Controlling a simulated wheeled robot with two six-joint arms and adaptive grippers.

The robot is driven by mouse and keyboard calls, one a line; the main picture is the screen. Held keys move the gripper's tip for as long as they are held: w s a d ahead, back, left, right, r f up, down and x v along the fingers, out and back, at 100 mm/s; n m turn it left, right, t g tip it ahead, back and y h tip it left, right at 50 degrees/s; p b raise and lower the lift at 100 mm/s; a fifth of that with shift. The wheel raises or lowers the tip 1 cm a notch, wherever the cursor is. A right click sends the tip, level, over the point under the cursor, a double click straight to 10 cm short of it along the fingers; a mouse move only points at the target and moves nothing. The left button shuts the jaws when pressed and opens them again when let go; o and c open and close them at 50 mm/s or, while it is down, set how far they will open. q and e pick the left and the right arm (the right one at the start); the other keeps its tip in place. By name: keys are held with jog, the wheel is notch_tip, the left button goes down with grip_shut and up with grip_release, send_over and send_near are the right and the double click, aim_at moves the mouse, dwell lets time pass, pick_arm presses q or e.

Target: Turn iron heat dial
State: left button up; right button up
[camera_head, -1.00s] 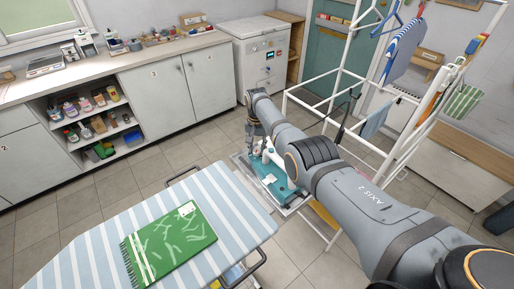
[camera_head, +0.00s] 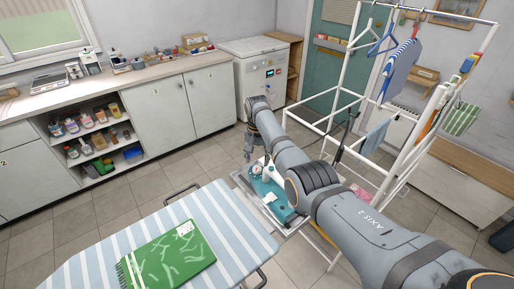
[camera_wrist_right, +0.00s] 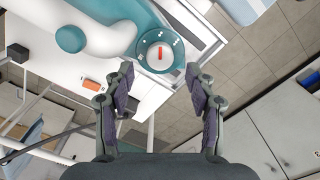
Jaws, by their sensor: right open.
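The iron (camera_head: 265,192), with a teal body and white parts, sits on the far end of the ironing board, partly behind my right arm. In the right wrist view its teal and white body (camera_wrist_right: 115,35) fills the top. The round heat dial (camera_wrist_right: 160,50) has a teal ring, pale markings and a red pointer. My right gripper (camera_wrist_right: 162,76) is open and empty, its two fingertips spread below and either side of the dial in the picture. In the head view this gripper (camera_head: 249,155) is just behind the iron. Whether it touches the dial cannot be told. My left gripper is not in view.
A white drying rack (camera_head: 345,100) with hung laundry stands right of my arm. The counter (camera_head: 150,73) and a white appliance (camera_head: 262,80) stand behind. The floor between board and cabinets is clear.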

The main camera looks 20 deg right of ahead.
aim_at(257, 168)
notch_tip(257, 168, up, 8)
jog(key=shift+r, duration=0.1)
dwell(0.4)
